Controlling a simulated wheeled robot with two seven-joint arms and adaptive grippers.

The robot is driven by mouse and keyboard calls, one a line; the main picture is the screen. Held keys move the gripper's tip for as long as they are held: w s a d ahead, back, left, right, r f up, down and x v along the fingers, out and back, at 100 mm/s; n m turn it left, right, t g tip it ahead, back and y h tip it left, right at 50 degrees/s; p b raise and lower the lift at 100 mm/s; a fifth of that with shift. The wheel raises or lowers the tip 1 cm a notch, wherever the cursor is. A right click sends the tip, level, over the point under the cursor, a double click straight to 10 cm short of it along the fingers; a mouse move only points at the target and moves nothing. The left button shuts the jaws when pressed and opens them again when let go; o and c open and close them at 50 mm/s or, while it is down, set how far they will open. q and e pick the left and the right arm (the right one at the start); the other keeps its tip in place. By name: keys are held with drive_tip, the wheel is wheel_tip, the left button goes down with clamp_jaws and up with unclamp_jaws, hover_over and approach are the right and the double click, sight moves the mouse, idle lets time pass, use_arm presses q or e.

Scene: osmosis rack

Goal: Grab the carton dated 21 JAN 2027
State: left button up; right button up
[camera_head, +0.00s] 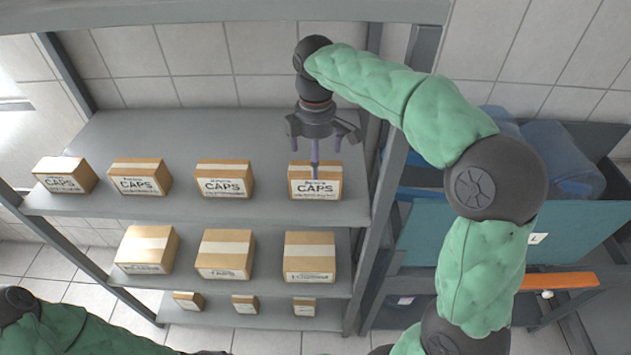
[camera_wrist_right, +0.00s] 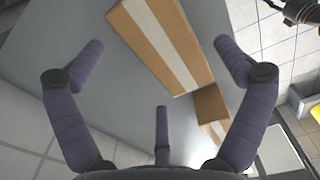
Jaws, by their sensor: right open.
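Several brown cartons labelled CAPS stand in a row on the upper shelf; their small date print is too small to read. My right gripper (camera_head: 315,150) is over the rightmost CAPS carton (camera_head: 328,187), fingers pointing down and overlapping its top and back in the head view. In the right wrist view my right gripper (camera_wrist_right: 165,85) has its fingers spread, with nothing between them. A taped carton (camera_wrist_right: 165,40) lies ahead, between the two outer fingers' directions. The other upper cartons are the left one (camera_head: 66,175), the second (camera_head: 140,177) and the third (camera_head: 224,179).
The grey upper shelf (camera_head: 190,125) is clear behind the cartons. Larger cartons (camera_head: 225,252) stand on the middle shelf, small ones (camera_head: 245,303) on the bottom. A rack post (camera_head: 385,190) rises just right of the rightmost carton. Blue containers (camera_head: 560,160) stand farther right.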

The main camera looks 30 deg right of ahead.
drive_tip(key=shift+f, duration=0.9)
wheel_tip(320, 180, down, 5)
drive_tip(key=shift+f+b, duration=0.1)
drive_tip(key=shift+b, duration=0.95)
drive_tip(key=c, duration=1.2)
